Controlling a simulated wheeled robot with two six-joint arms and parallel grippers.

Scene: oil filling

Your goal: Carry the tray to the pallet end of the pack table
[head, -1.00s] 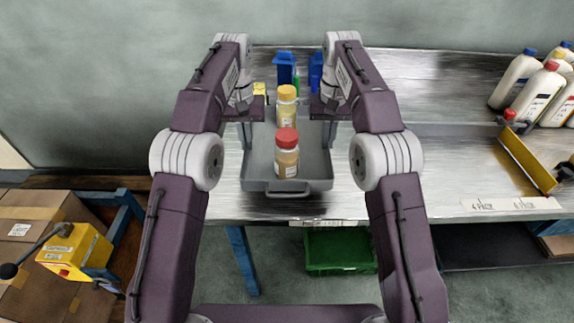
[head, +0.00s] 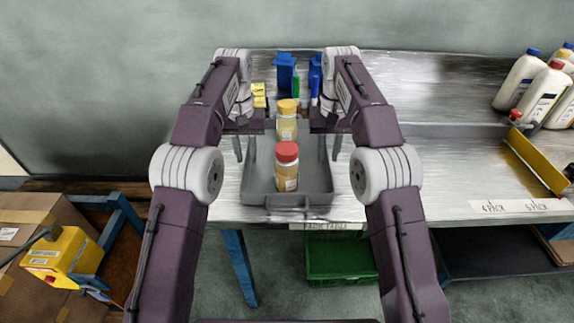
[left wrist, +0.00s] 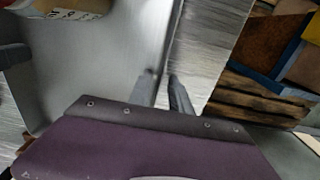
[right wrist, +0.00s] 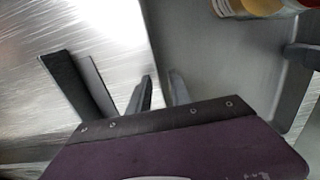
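The grey tray (head: 316,190) rests on the left end of the metal pack table (head: 440,165), near its front edge. A red-capped bottle (head: 287,172) and a yellow-capped bottle (head: 287,122) stand upright in it. My left gripper (head: 243,148) is at the tray's left wall. In the left wrist view its fingers (left wrist: 166,92) are apart, one on each side of the wall. My right gripper (head: 330,148) is at the right wall. In the right wrist view its fingers (right wrist: 158,92) are also apart, astride the rim.
Blue bottles (head: 285,70) and a yellow item (head: 259,93) stand behind the tray. White bottles (head: 540,92) and a yellow rail (head: 535,160) are at the right. Cartons (head: 25,225) and a yellow machine (head: 60,255) are left of the table. A green crate (head: 340,258) is below.

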